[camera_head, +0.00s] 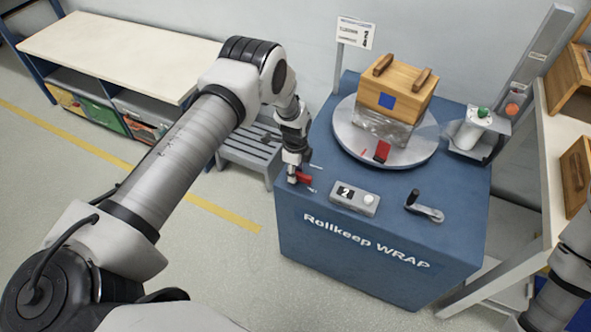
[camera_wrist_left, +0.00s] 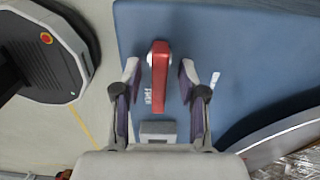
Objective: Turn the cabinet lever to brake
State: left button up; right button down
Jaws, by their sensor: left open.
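The blue cabinet (camera_head: 375,245) has "Rollkeep WRAP" on its front. The red lever (camera_head: 304,178) sits at the left front corner of its top. In the left wrist view the lever (camera_wrist_left: 159,80) points from its pivot at the top down toward my gripper. Small white lettering beside it is too small to read surely. A white mark (camera_wrist_left: 213,86) lies to its right. My left gripper (camera_head: 296,175) is at the lever, partly hiding it. In the wrist view its two open fingers (camera_wrist_left: 160,72) stand on either side of the lever, with gaps visible.
A grey turntable (camera_head: 351,139) on the cabinet bears a wooden box (camera_head: 409,84) with film around its lower part. A grey button box (camera_head: 354,199) and a black-handled crank (camera_head: 425,208) are near the front edge. A grey step stool (camera_head: 247,151) stands left of the cabinet.

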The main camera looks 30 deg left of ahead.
pick_arm(q)
grip_shut()
dwell(0.3)
jog(key=shift+w+f+n+b, duration=0.1)
jog(key=shift+f+n+b, duration=0.05)
jog(key=shift+n+b, duration=1.25)
jog(key=n+b, duration=0.1)
jog(key=n, duration=0.3)
jog(key=n+b, duration=0.1)
jog(key=n, duration=0.4)
jog(key=shift+w+a, duration=0.1)
jog(key=shift+a, duration=0.05)
jog(key=n+b, duration=0.1)
jog(key=n, duration=0.5)
jog(key=shift+a, duration=0.1)
jog(key=shift+w, duration=0.1)
